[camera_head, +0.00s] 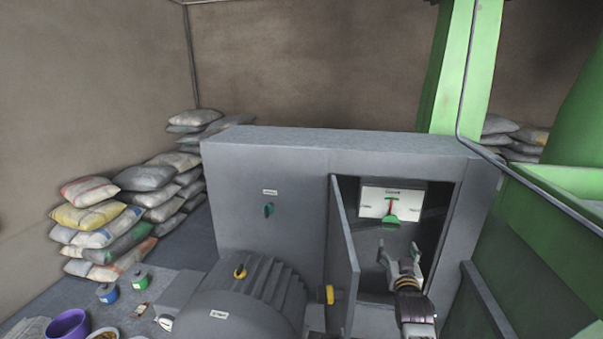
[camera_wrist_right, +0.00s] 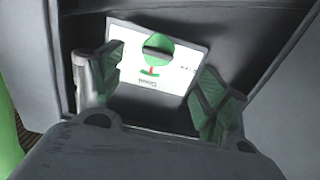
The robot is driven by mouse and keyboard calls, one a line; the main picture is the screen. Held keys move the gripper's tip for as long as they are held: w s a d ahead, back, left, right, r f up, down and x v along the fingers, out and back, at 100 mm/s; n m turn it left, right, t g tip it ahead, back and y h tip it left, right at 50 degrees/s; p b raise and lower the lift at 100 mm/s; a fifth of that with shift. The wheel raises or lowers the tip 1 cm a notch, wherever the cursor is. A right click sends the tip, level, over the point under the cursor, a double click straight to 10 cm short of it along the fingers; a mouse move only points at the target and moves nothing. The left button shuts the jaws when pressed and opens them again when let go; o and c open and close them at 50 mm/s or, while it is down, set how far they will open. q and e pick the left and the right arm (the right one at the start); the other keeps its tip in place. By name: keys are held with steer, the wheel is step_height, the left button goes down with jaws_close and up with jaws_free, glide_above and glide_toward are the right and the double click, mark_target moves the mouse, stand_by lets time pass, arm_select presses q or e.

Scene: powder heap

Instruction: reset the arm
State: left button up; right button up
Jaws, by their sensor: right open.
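My right gripper (camera_head: 401,258) is open and empty in front of the open compartment of a grey cabinet (camera_head: 255,177). In the right wrist view my right gripper (camera_wrist_right: 160,82) shows two green-padded fingers spread wide. Between and beyond them is a white panel (camera_head: 376,203) with a red and green lever (camera_head: 390,212); the panel (camera_wrist_right: 133,83) and lever (camera_wrist_right: 157,50) also show in the right wrist view. The fingers appear apart from the lever. The cabinet door (camera_head: 343,250) stands open to the left of my right gripper. My left gripper is not in view.
A green machine (camera_head: 560,200) is close on the right. Stacked sacks (camera_head: 110,225) line the left wall. A purple bowl (camera_head: 68,325) and small containers lie at lower left.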

steer(key=s+a+f+n+g+y, duration=0.1)
steer(key=s+a+f+g+y, duration=0.15)
steer(key=s+f, duration=0.4)
steer(key=s+a+f+n+g+y, duration=0.1)
steer(key=s+a+f+g, duration=0.3)
steer(key=s, duration=0.4)
steer(key=s+a+f+n+g+y, duration=0.1)
steer(key=s+a+f+g, duration=0.25)
steer(key=s, duration=0.65)
steer(key=s+a+f+n+g, duration=0.2)
steer(key=s+f+g, duration=0.15)
steer(key=s, duration=0.55)
steer(key=s+f+g, duration=0.2)
steer(key=s+f, duration=0.1)
steer(key=f, duration=3)
steer(key=s+d+f, duration=0.2)
steer(key=s+f, duration=0.7)
steer(key=s, duration=0.2)
steer(key=s+d+f, duration=0.2)
steer(key=s+f, duration=0.8)
steer(key=s, duration=0.1)
steer(key=shift+s+g, duration=0.15)
steer(key=shift+g, duration=0.2)
